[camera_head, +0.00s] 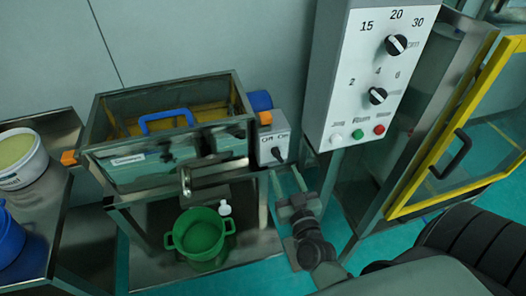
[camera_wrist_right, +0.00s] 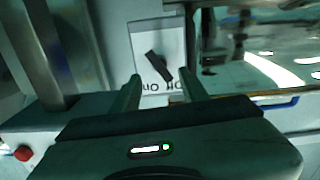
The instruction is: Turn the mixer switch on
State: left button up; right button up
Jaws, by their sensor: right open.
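The mixer switch (camera_head: 276,153) is a dark rotary knob on a small light box marked Off and On, at the right end of the metal mixer (camera_head: 170,150). In the right wrist view the knob (camera_wrist_right: 158,66) is slanted and lies just beyond the fingertips. My right gripper (camera_head: 287,178) is open and empty, its two fingers pointing at the box from just below it in the head view. In the wrist view the gripper (camera_wrist_right: 160,82) has the knob roughly centred between its fingers, and they look apart from it. My left gripper is not in view.
A white control panel (camera_head: 350,90) with two knobs and coloured buttons stands to the right, close to my arm. A yellow-framed door (camera_head: 485,80) is farther right. A green pot (camera_head: 200,235) sits below the mixer. A white bucket (camera_head: 22,160) is at left.

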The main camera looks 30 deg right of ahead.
aim_at(279, 159)
jog(key=x, duration=0.7)
jog(key=shift+p, duration=0.4)
